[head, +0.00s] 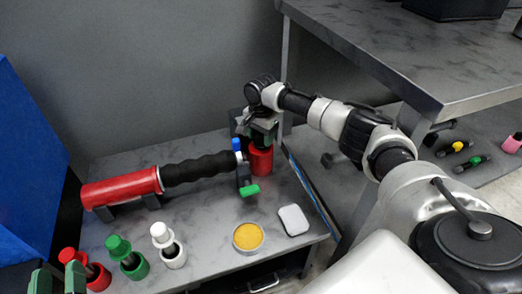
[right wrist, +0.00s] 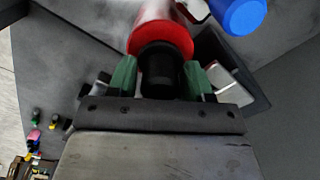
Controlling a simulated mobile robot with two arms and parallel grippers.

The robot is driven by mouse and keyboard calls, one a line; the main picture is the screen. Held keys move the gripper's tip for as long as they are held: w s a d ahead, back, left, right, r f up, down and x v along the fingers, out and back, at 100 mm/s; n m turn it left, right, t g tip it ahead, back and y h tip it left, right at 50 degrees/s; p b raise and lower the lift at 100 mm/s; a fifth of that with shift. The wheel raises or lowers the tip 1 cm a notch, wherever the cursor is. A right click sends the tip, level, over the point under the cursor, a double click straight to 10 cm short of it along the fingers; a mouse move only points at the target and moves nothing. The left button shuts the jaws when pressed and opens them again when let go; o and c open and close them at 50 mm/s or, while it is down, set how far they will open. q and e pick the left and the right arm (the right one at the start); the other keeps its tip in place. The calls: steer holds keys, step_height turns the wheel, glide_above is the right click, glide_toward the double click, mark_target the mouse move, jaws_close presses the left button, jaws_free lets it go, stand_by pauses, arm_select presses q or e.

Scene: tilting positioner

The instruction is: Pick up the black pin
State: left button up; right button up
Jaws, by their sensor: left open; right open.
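The black pin (right wrist: 161,70) stands out of a red cup-like holder (right wrist: 160,37) in the right wrist view. The red holder (head: 261,160) is also at the back right of the table in the head view, where the gripper hides the pin. My right gripper (right wrist: 160,78) is open, with one green finger on each side of the pin and a gap on both sides. In the head view my right gripper (head: 262,132) is right above the red holder. My left gripper (head: 59,279) is open and empty at the bottom left edge.
A red tool with a black ribbed handle (head: 198,168) lies on supports beside the holder, near a blue cap (head: 236,144) and a green knob (head: 250,190). Red, green and white cups (head: 174,257) stand in front. A yellow-filled dish (head: 248,237) and white block (head: 293,220) lie right.

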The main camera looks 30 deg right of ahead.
jaws_close()
steer(key=shift+r, duration=0.1)
stand_by(0.6)
